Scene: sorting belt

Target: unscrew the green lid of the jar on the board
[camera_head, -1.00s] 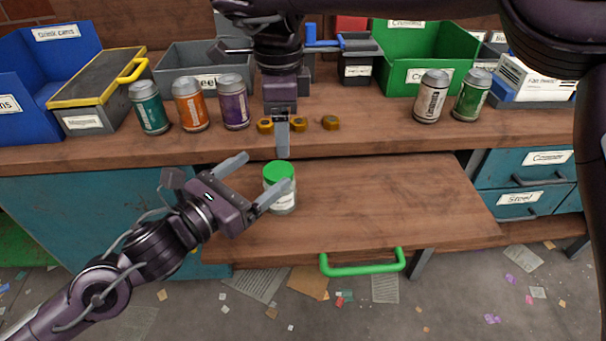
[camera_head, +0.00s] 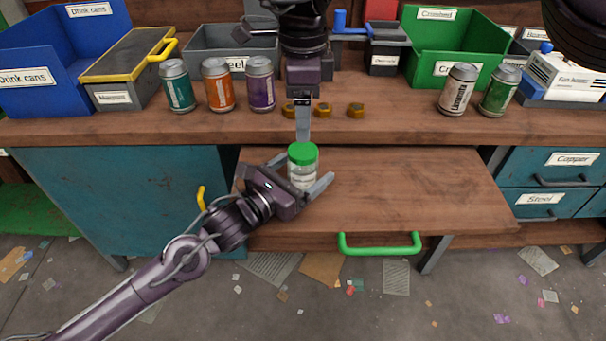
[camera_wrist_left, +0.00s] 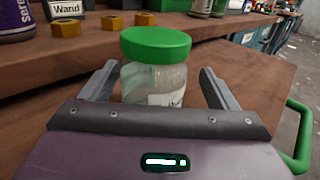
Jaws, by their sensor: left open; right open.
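The clear jar (camera_head: 302,178) with a white label stands upright on the pulled-out wooden board (camera_head: 420,195). Its green lid (camera_head: 303,153) is on top. My left gripper (camera_head: 308,183) is open at the jar's near side, low beside its body. In the left wrist view the jar (camera_wrist_left: 153,86) and its lid (camera_wrist_left: 156,45) stand between the two spread fingers, with gaps on both sides. My right gripper (camera_head: 303,130) points down just above and behind the lid. Its jaws are seen edge-on, and nothing shows in them.
Several brass nuts (camera_head: 355,110) lie on the bench behind the board. Teal, orange and purple cans (camera_head: 261,82) stand at left, two more cans (camera_head: 459,90) at right. Bins line the back. A green handle (camera_head: 380,250) fronts the board. The board's right half is clear.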

